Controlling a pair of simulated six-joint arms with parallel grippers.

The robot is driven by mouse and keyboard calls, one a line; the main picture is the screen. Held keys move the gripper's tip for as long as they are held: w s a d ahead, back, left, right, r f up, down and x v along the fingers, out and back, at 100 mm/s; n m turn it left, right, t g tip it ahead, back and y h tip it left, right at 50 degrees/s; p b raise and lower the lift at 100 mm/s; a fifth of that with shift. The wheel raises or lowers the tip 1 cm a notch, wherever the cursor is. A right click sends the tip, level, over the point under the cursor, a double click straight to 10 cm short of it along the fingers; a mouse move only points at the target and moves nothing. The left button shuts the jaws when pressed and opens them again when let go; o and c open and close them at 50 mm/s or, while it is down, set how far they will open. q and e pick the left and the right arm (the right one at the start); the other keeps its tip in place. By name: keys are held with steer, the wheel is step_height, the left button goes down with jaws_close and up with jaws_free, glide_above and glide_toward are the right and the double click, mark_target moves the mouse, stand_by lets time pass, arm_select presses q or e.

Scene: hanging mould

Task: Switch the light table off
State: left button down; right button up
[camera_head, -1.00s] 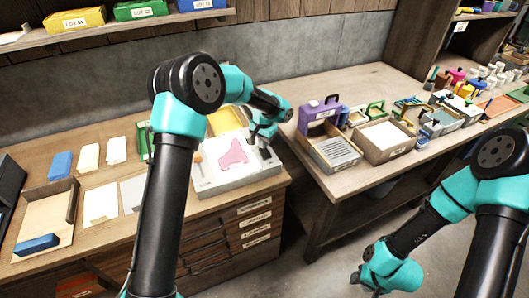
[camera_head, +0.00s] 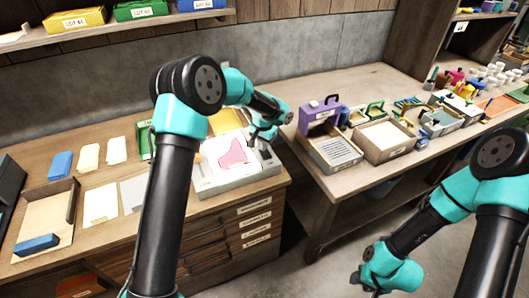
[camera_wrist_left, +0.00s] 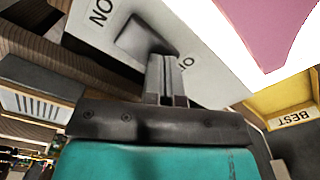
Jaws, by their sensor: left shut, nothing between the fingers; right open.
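The light table (camera_head: 238,184) is a grey box at the right end of the left bench. Its top panel shows bright white, with a pink flat shape (camera_head: 233,152) lying on it. My left gripper (camera_head: 258,138) is shut and empty over the table's right side. In the left wrist view its fingertips (camera_wrist_left: 166,62) are beside the switch and overlap its edge; I cannot tell whether they touch. My right gripper (camera_head: 367,282) is open and empty, low at the right.
A yellow tray (camera_head: 224,121) stands behind the light table; a purple case (camera_head: 319,115) and a slotted box (camera_head: 335,152) stand on the right bench. Sheets and a wooden tray (camera_head: 24,248) lie at left. A gap separates the benches.

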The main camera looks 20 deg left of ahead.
arm_select(q)
steer(key=shift+f, duration=0.35)
stand_by(0.3)
steer(key=shift+r, duration=3.55)
